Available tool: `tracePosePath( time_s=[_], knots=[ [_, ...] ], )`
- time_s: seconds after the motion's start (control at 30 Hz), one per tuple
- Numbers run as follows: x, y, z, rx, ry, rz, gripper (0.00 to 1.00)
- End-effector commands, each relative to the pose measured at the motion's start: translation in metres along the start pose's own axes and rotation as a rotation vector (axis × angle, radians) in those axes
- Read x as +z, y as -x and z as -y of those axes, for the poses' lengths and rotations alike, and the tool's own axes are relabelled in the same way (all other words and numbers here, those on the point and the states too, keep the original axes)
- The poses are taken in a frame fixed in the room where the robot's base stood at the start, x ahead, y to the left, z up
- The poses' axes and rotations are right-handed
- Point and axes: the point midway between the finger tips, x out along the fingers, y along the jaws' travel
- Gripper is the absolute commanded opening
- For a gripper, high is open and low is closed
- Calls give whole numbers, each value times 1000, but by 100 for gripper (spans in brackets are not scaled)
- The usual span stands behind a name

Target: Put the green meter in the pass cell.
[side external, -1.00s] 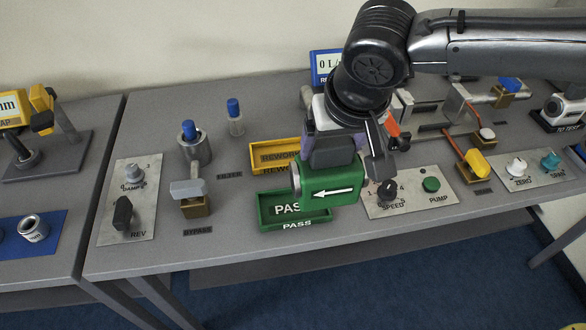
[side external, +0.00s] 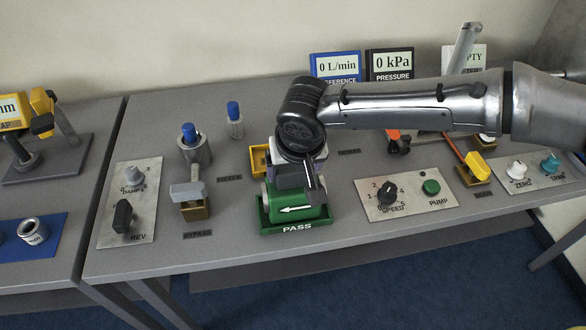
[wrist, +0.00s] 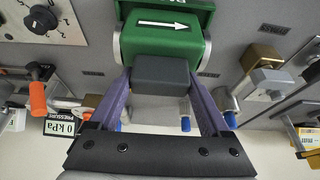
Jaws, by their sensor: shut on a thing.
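The green meter (side external: 297,211), a block with a white arrow, sits over the green pass cell (side external: 264,222) in the side view, within its outline. I cannot tell whether its underside touches the cell floor. My gripper (side external: 304,184) is above the meter and shut on it; the arm hides the meter's top. In the wrist view the meter (wrist: 162,45) is between the two purple fingers of my gripper (wrist: 162,75), with part of the green cell (wrist: 178,3) behind it.
The yellow rework tray (side external: 258,160) is just behind, mostly hidden by my arm. The bypass valve (side external: 190,195) stands to the left. The speed and pump panel (side external: 405,192) is to the right. The table's front edge is close to the cell.

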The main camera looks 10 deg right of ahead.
Motion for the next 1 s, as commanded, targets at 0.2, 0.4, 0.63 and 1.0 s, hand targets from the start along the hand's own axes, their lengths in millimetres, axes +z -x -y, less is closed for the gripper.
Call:
tracePosePath(
  time_s=[0.2, 0.4, 0.63, 1.0],
  knots=[
    [-2, 2, 2, -9, -3, -10, 0],
    [-1, 0, 2, -9, -3, -9, 0],
    [2, -4, 0, -2, -1, -2, 100],
    [0, 18, 1, -5, 0, -3, 100]
  ],
)
